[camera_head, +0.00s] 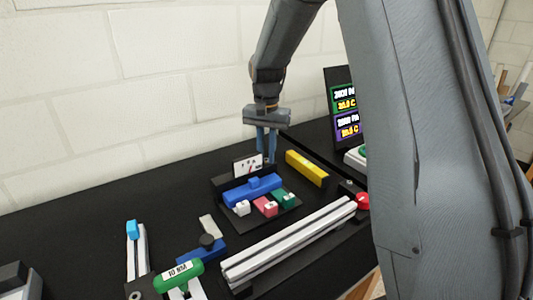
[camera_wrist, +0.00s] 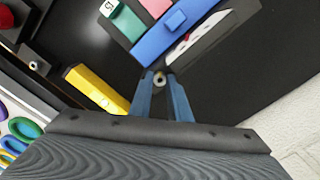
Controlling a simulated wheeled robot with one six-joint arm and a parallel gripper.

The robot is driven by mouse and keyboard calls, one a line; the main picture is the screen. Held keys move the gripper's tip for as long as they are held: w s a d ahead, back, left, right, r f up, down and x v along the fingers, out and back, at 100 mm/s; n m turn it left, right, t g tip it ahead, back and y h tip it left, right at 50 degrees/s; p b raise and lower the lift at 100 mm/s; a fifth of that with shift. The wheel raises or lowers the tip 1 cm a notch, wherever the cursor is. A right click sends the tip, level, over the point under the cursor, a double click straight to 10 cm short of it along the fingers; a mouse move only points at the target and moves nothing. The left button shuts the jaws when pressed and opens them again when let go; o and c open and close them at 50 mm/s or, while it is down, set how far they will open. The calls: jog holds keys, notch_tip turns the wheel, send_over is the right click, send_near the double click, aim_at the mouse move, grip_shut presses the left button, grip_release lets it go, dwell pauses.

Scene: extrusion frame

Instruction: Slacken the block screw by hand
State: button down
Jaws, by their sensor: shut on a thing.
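My gripper (camera_head: 268,158) points down just behind the small dark tray in the head view. In the wrist view my gripper (camera_wrist: 160,82) has its two blue fingers close together on a small round metal piece (camera_wrist: 159,79) with a pale centre. I cannot tell what that piece is; in the head view it is hidden.
The tray (camera_head: 281,212) holds blue, white, red and green blocks and a white card (camera_head: 248,166). A yellow bar (camera_head: 306,168) lies to its right. Pale extrusions (camera_head: 285,243) lie in front. A screen (camera_head: 343,100) stands at the back right.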

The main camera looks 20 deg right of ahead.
jog(key=shift+n, duration=0.3)
jog(key=n+p, duration=0.1)
jog(key=n, duration=0.1)
jog(key=shift+r+n, duration=0.1)
jog(key=shift+n, duration=0.3)
jog(key=n+p, duration=0.1)
jog(key=n, duration=0.2)
jog(key=shift+n, duration=0.3)
jog(key=n+p, duration=0.1)
jog(key=n, duration=0.5)
jog(key=c, duration=1.6)
grip_release()
jog(key=shift+c, duration=0.2)
